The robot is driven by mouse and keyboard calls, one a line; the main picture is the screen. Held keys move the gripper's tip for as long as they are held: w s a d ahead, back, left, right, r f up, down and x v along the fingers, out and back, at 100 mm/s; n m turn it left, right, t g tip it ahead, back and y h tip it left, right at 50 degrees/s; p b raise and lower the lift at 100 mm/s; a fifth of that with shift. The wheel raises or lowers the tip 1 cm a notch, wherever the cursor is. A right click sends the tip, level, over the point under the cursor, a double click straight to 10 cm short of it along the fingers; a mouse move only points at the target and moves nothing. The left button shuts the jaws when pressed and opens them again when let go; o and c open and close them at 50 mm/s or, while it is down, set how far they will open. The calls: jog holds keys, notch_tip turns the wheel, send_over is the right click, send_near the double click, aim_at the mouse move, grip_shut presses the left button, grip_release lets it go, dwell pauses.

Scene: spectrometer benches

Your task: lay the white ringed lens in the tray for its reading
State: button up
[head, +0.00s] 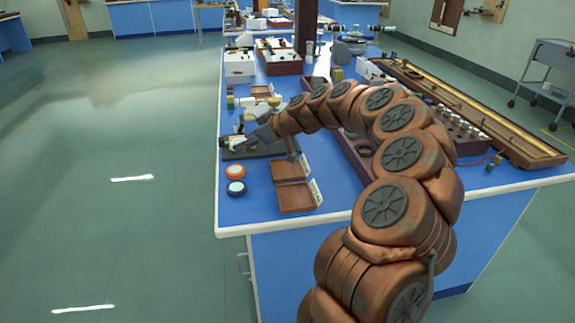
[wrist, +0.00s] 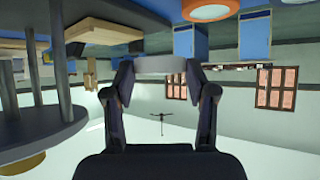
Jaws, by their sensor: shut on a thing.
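The white ringed lens (wrist: 160,64) is between my gripper's fingertips (wrist: 160,76), which close on its rim from both sides in the wrist view. In the head view my gripper (head: 246,141) is at the left edge of the near blue bench, and a small pale part of the lens (head: 237,143) shows by it. Just under it is a dark flat base (head: 231,154), partly hidden by the gripper; I cannot tell whether the lens touches it. Two shallow open wooden trays (head: 289,169) (head: 297,198) with upright cards lie to the right and nearer.
An orange-ringed lens (head: 235,171) and a dark-ringed lens (head: 236,188) lie on the bench (head: 245,212) left of the trays. A long wooden trough (head: 470,115) runs along the right. Boxed instruments (head: 279,60) stand farther back. The bench's near left corner is clear.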

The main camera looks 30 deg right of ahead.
jog(key=s+d, duration=0.6)
jog(key=s, duration=0.1)
jog(key=s+d+f, duration=0.1)
jog(key=s+d, duration=0.2)
jog(key=shift+s+f, duration=0.1)
jog(key=shift+s, duration=0.1)
notch_tip(320, 180, down, 3)
jog(key=shift+a+f+p, duration=0.15)
jog(key=shift+f+p, duration=0.05)
jog(key=shift+p, duration=0.1)
jog(key=shift+f, duration=0.1)
jog(key=shift+w+f+b, duration=0.1)
jog(key=shift+f+b, duration=0.1)
jog(key=shift+b, duration=0.15)
jog(key=o, duration=1.3)
jog(key=shift+c, duration=0.2)
jog(key=shift+r, duration=0.15)
